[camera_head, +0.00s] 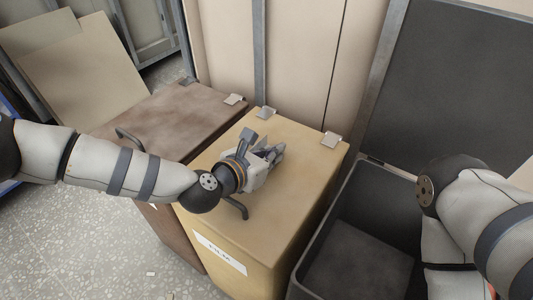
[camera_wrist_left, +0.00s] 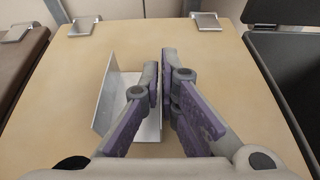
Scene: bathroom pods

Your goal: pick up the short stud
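The short stud (camera_wrist_left: 122,92) is a pale grey metal channel lying on the tan lid of a box in the left wrist view. One raised wall shows on its left; its right side is mostly hidden behind my finger. My left gripper (camera_wrist_left: 160,72) points down at the lid with its purple-padded fingers nearly together, one on each side of the stud's right wall, and appears shut on it. In the head view my left gripper (camera_head: 276,154) is over the lid and largely hides the stud. My right gripper is out of view.
The tan box (camera_head: 218,250) has a white label and grey hinges. A brown-lidded box (camera_head: 185,112) stands to its left. An open dark bin (camera_head: 355,255) stands to its right, below my right arm. Beige panels (camera_head: 290,60) rise behind.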

